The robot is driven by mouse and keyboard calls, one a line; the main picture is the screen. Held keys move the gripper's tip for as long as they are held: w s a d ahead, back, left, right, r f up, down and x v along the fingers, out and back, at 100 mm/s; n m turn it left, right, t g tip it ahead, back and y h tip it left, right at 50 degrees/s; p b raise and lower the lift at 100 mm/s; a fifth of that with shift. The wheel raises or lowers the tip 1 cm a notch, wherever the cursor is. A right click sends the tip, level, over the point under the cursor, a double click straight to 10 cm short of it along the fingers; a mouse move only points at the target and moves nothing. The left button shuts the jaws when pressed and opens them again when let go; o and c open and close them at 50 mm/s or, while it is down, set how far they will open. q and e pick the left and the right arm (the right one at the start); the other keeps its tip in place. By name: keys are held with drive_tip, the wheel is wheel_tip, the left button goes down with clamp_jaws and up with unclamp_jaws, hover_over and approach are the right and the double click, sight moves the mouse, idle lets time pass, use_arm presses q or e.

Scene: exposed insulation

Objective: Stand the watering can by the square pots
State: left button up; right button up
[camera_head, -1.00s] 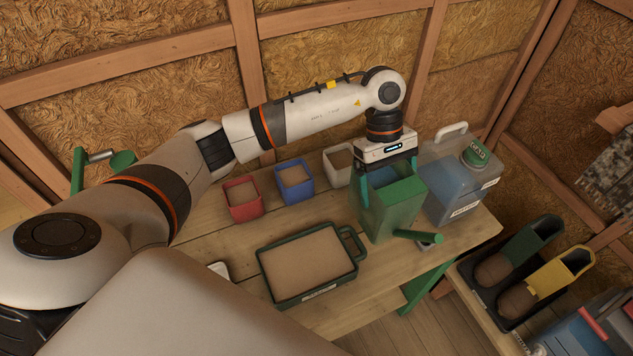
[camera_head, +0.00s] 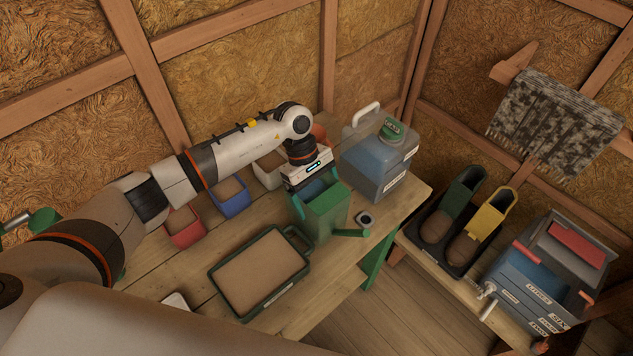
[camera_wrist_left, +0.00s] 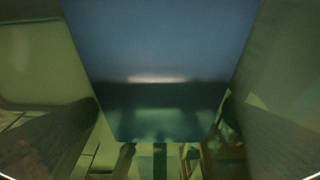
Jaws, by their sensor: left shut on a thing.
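The watering can (camera_head: 328,217) is a green, see-through, boxy can with a short spout pointing right. It stands or hovers over the workbench; I cannot tell whether its base touches. My left gripper (camera_head: 312,184) is above it, shut on its upper part, and hides some of the top. The left wrist view shows only blurred greenish walls and a blue-grey surface close up. The square pots stand in a row to the left: a red pot (camera_head: 184,229), a blue pot (camera_head: 231,197) and a white pot (camera_head: 267,173). My right gripper is not in view.
A blue jug (camera_head: 379,165) stands behind the can to the right. A green-rimmed tray (camera_head: 303,268) lies in front, close to the can. A small round thing (camera_head: 365,219) lies near the spout. Shoes (camera_head: 470,235) and a toolbox (camera_head: 545,285) are on a lower bench at right.

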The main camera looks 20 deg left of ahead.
use_arm(q)
drive_tip(key=shift+w+f, duration=0.1)
drive_tip(key=shift+f, duration=0.65)
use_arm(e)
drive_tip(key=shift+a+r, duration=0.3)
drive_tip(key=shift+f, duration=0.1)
use_arm(q)
drive_tip(key=o, duration=1.6)
drive_tip(key=shift+f, duration=0.15)
drive_tip(key=shift+o, duration=0.2)
drive_tip(key=b+v, duration=0.3)
drive_tip(key=v, duration=0.9)
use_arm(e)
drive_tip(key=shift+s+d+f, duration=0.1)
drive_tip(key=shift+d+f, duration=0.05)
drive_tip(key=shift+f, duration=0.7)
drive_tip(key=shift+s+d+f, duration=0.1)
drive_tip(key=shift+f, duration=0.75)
